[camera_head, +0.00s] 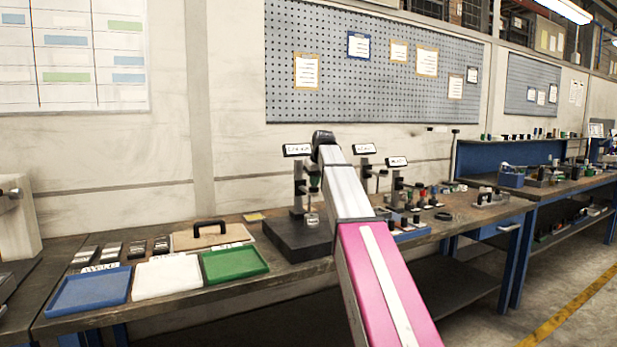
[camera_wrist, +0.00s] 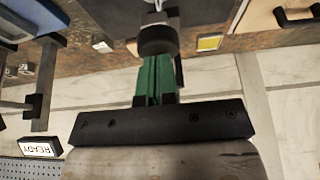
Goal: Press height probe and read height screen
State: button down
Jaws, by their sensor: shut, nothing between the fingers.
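The height stand (camera_head: 298,187) rises from a black base (camera_head: 297,240) on the bench, with a small lettered screen (camera_head: 297,150) on top. Its lettering is too small to read surely. A small silvery piece (camera_head: 312,219) sits at the base. My gripper's green fingers (camera_wrist: 156,62) are shut and empty in the wrist view. Their tips are at a dark round piece (camera_wrist: 157,40), which looks like part of the probe. I cannot tell whether they touch it. In the head view my arm covers part of the stand.
Blue (camera_head: 90,291), white (camera_head: 168,275) and green (camera_head: 235,262) trays lie at the left front. A brown board with a black handle (camera_head: 209,228) lies behind them. Two more screened stands (camera_head: 365,150) (camera_head: 397,162) and small parts stand to the right. The wrist view shows an upside-down READY sign (camera_wrist: 38,148).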

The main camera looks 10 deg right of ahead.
dwell(0.6)
jog(key=shift+r, duration=3.6)
jog(key=v, duration=1)
jog(key=shift+r, duration=0.4)
jog(key=shift+s+d, duration=0.1)
jog(key=shift+s, duration=0.05)
